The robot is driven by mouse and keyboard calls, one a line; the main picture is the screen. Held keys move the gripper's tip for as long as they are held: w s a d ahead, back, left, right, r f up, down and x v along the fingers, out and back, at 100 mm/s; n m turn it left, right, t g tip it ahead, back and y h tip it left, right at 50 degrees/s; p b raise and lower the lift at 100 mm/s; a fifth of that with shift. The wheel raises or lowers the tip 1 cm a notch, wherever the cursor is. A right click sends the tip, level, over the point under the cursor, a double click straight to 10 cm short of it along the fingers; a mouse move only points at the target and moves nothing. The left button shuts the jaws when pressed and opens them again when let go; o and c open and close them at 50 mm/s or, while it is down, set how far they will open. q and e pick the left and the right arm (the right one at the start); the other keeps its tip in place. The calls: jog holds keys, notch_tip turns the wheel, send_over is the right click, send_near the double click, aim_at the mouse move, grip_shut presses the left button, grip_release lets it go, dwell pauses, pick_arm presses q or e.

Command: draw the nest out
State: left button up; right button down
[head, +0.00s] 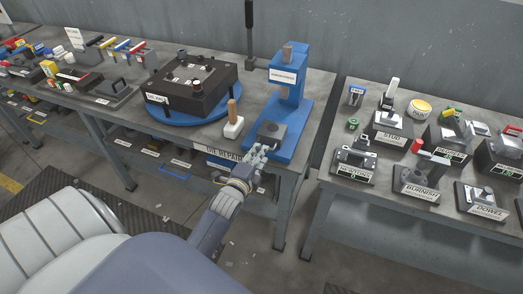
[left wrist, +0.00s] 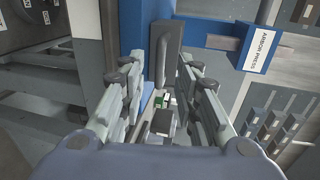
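A dark grey block (head: 271,133), which I take to be the nest, sits on the blue base of the arbor press (head: 290,85). My left gripper (head: 257,157) is at the near side of this block, at the table's front edge. In the left wrist view, a dark grey part with a raised bar handle (left wrist: 164,62) lies beyond and between the fingertips. The fingers (left wrist: 161,85) stand apart on either side of the handle's line, with no visible grip on it. Whether they touch the block is unclear. My right gripper is out of view.
A wooden-handled tool on a white block (head: 233,122) stands left of the press. A dark die block on a blue turntable (head: 192,117) is further left. A second table (head: 400,215) with several labelled stations stands right, across a gap.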

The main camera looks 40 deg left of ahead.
pick_arm(q)
jog(key=shift+x, duration=1.45)
jog(key=shift+s, duration=0.1)
grip_shut()
jog(key=shift+s+d+f+p, duration=0.15)
jog(key=shift+s+f+p, duration=0.05)
jog(key=shift+s+p, duration=0.2)
grip_release()
jog(key=shift+s, duration=0.1)
jog(key=shift+r, duration=0.2)
